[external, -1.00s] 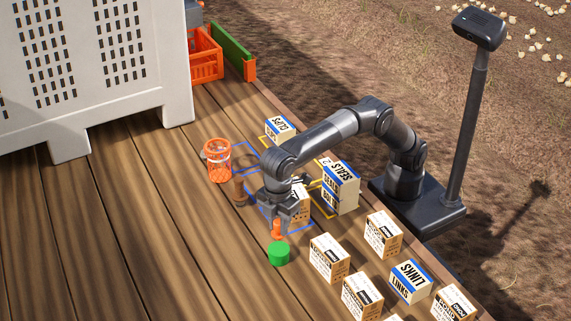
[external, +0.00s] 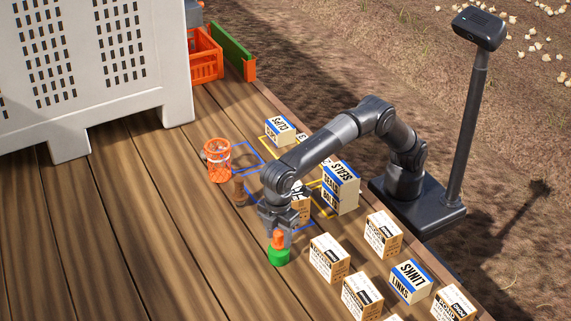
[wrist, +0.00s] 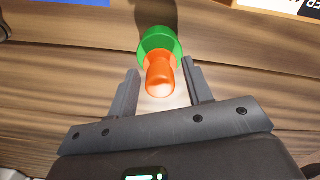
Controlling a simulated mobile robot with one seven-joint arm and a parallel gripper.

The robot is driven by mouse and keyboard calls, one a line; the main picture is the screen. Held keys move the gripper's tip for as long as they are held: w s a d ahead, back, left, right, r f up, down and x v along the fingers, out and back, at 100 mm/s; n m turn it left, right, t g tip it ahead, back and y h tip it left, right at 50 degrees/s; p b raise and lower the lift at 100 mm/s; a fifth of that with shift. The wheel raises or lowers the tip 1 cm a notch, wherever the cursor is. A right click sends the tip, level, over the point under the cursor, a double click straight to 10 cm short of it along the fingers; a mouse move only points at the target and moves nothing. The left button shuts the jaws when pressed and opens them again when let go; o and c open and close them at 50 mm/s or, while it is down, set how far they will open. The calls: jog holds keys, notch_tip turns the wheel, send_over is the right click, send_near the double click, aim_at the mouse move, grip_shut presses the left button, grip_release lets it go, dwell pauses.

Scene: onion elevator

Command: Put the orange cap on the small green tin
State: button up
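The small green tin (external: 279,257) stands on the wooden deck in front of the arm. The orange cap (external: 279,240) sits upright on its top, and the two look to be touching. In the wrist view the cap (wrist: 160,76) is between my fingers, with the green tin (wrist: 158,40) partly hidden behind it. My gripper (external: 279,232) points down over the tin. In the wrist view my gripper (wrist: 160,66) has a narrow gap on each side of the cap, so the fingers are open around it. The exact seating of the cap is hard to see.
Several labelled boxes stand to the right, the nearest box (external: 329,258) close to the tin. The deck left of the tin is clear.

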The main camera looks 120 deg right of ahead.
aim_at(278, 233)
jog(key=shift+r, duration=0.1)
notch_tip(278, 233, up, 12)
dwell(0.8)
jog(key=shift+r, duration=0.1)
jog(key=s+d+r+m+t, duration=0.1)
jog(key=s+d+r, duration=0.2)
jog(key=s+d, duration=0.5)
jog(key=s+d+r+m+t, duration=0.2)
jog(key=s+d+r, duration=0.2)
jog(key=s+d, duration=0.45)
jog(key=s+d+f+t, duration=0.1)
jog(key=s+d+f, duration=0.2)
jog(key=s+f, duration=0.5)
jog(key=s+d+f+m+t, duration=0.1)
jog(key=s+d+f, duration=0.2)
jog(key=s+f, duration=0.6)
jog(key=s, duration=0.8)
jog(key=shift+d+f+m+t, duration=0.25)
jog(key=shift+f+m+t, duration=0.05)
